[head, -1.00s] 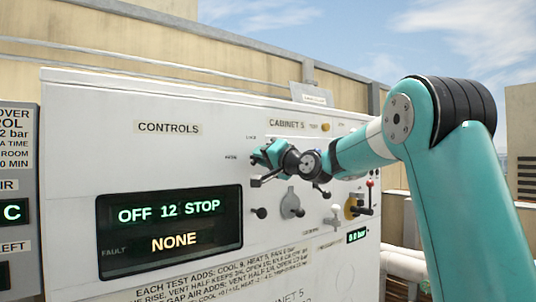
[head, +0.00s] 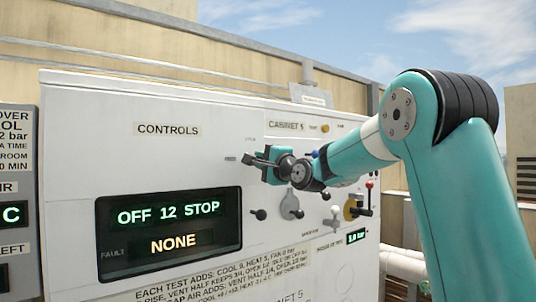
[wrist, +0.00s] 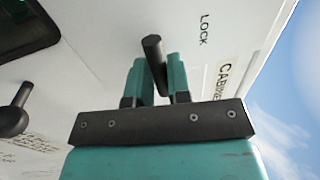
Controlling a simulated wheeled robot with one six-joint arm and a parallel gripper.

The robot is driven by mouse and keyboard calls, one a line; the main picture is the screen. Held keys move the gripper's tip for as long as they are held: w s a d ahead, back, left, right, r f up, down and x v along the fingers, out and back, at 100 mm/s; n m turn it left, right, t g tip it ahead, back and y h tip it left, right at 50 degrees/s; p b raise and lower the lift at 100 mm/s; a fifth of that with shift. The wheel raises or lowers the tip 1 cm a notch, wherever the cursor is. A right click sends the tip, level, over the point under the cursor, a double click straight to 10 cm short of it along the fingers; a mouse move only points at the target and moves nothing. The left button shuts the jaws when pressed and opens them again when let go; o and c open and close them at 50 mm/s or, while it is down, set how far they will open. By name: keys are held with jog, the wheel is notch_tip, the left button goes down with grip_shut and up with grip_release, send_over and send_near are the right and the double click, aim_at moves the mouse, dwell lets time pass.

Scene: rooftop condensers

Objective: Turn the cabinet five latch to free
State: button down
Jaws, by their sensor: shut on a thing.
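The cabinet five latch shows in the wrist view as a short black bar handle (wrist: 153,52) standing out from the white panel. My gripper (wrist: 160,78) has its two teal fingers on either side of the handle, shut on it. The word LOCK is printed on the panel to the right of the handle in that view. In the head view my gripper (head: 262,163) is against the panel, below and left of the CABINET 5 label (head: 286,125). It hides most of the latch there, so its exact angle is unclear.
Below my gripper are a black knob (head: 258,214) and a grey rotary handle (head: 291,204). A white handle (head: 335,216) and a yellow-based valve (head: 354,207) stand to the right. The display (head: 168,232) reads OFF 12 STOP, fault NONE.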

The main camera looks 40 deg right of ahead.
jog(key=shift+a+r, duration=0.2)
jog(key=shift+r, duration=0.3)
jog(key=c, duration=1.1)
grip_release()
jog(key=shift+c, duration=0.2)
jog(key=shift+f, duration=0.25)
jog(key=s+f+b, duration=0.3)
jog(key=s+b, duration=0.5)
jog(key=s, duration=0.9)
jog(key=shift+s+d+f+b, duration=0.15)
jog(key=shift+s+d+b, duration=0.05)
jog(key=shift+d+b, duration=0.1)
